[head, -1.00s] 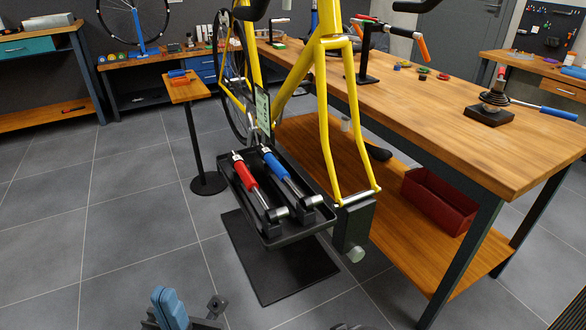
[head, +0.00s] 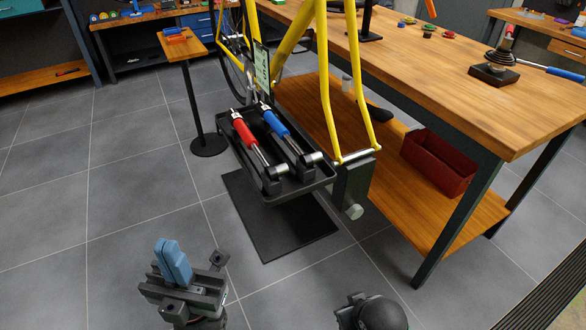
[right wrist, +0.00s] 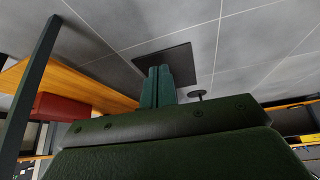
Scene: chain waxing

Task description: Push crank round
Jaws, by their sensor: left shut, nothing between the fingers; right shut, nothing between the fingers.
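The yellow bicycle frame (head: 326,90) stands behind a tool tray, its upper part cut off by the top of the head view. I cannot make out the crank clearly; the drivetrain area is small and partly hidden behind the frame and a small upright panel (head: 262,75). My left gripper (head: 172,262) is low in the head view, its blue fingers together and empty, well apart from the bicycle. My right arm's end shows at the bottom of the head view, its fingers hidden there. In the right wrist view my right gripper (right wrist: 158,87) has its teal fingers together, empty, above the floor.
The black tray (head: 285,193) holds a red tool (head: 244,133) and a blue tool (head: 277,124), above a black base plate (head: 280,232). A wooden workbench (head: 440,80) with a red bin (head: 438,163) stands right. A small stand (head: 184,45) is left. The near floor is clear.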

